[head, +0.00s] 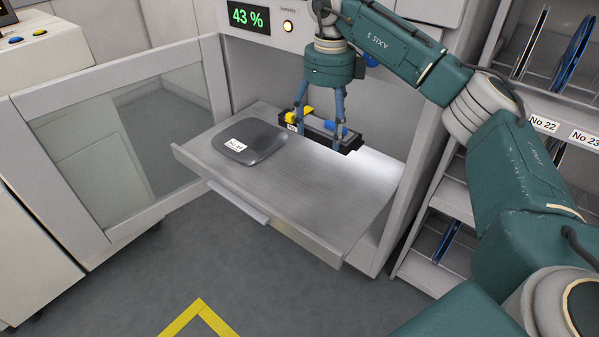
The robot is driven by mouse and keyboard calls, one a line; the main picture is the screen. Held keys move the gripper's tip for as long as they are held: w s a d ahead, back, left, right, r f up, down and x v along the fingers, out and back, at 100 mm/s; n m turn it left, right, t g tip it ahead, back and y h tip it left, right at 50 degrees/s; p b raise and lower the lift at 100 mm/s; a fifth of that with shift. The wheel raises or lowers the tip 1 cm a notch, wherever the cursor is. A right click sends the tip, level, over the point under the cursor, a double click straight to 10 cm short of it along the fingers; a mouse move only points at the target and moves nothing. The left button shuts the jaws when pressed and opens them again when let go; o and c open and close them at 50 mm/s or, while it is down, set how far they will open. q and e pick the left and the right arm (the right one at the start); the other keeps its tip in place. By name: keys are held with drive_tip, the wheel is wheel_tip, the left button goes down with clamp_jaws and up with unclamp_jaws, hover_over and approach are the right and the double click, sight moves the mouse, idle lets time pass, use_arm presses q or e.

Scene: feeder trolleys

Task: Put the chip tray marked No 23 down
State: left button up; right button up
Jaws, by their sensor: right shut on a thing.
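My right gripper (321,120) points down over the back of the pulled-out metal shelf (315,205) of a dry cabinet. It is shut on a long black tray-like thing (349,144) with yellow and blue parts near it. A small white label shows at its left end, too small to read, so I cannot confirm that it is No 23. I cannot tell whether it touches the shelf. My left gripper is not in view.
A dark rounded tray (262,139) with a white label, its number hard to read, lies on the shelf's left part. The shelf's front and right are bare. The cabinet's glass door (150,130) stands open at left. A reel rack (565,128) stands at right.

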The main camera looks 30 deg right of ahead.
drive_tip(key=b, duration=0.2)
hover_over(321, 196)
wheel_tip(321, 196, down, 14)
drive_tip(key=shift+f, duration=0.1)
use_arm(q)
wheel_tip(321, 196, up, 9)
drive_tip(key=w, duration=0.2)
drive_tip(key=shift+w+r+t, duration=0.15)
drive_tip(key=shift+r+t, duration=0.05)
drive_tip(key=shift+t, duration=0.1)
use_arm(e)
drive_tip(key=shift+f, duration=2.6)
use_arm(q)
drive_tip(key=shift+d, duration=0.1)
use_arm(e)
drive_tip(key=shift+f, duration=0.1)
drive_tip(key=o, duration=1.3)
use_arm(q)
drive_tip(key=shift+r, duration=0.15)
use_arm(e)
drive_tip(key=shift+r, duration=0.2)
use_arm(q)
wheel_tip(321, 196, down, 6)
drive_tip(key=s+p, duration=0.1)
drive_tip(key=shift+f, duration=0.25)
use_arm(e)
wheel_tip(321, 196, up, 12)
drive_tip(key=shift+f, duration=0.1)
